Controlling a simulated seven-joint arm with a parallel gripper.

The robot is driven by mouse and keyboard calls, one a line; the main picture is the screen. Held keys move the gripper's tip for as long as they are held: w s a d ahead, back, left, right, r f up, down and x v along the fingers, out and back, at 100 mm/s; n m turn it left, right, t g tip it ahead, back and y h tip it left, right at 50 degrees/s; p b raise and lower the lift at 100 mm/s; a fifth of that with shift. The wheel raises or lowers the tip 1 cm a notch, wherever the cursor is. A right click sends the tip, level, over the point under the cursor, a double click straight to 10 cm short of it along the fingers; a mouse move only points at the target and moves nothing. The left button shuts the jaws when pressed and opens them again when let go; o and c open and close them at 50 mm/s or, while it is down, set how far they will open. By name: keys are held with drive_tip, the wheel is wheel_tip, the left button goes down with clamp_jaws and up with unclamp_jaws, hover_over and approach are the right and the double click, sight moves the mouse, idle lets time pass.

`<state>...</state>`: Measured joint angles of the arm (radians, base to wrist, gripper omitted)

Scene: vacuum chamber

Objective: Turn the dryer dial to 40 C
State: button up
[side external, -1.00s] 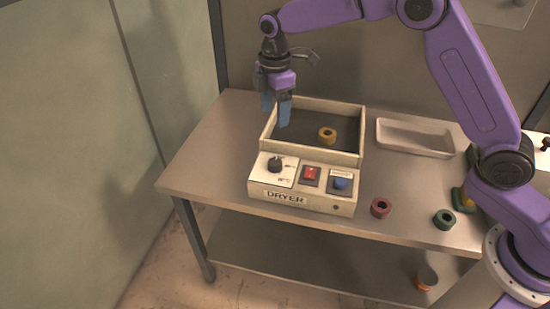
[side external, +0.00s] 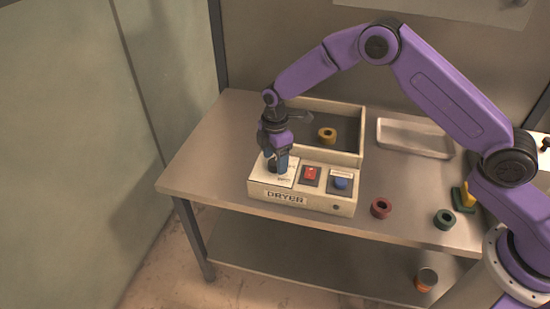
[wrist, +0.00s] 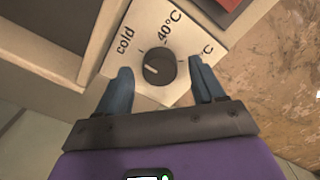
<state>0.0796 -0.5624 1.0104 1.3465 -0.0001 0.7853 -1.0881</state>
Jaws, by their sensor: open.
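The dryer (side external: 320,206) is a cream box on the table, with a control panel in front of an open bin. Its black dial (wrist: 159,67) sits on a white plate in the wrist view. The plate reads "cold", "40°C" and another "°C" label partly hidden by the right finger. The dial's white mark lies on its left side, nearer to "cold" than to "40°C". My gripper (wrist: 161,75) is open, one blue finger on each side of the dial, with gaps visible. In the side view my gripper (side external: 276,164) is low over the plate and mostly hides the dial.
A red switch (side external: 311,175) and a blue button (side external: 341,183) are right of the dial. A yellow ring (side external: 327,134) lies in the bin. A red ring (side external: 381,207), a green ring (side external: 445,218) and a pale tray (side external: 415,138) are to the right. The table's left is clear.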

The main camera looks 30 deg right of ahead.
drive_tip(key=shift+f, duration=0.25)
drive_tip(key=c, duration=1.1)
drive_tip(key=shift+o, duration=0.2)
drive_tip(key=shift+m, duration=0.3)
drive_tip(key=m, duration=1.3)
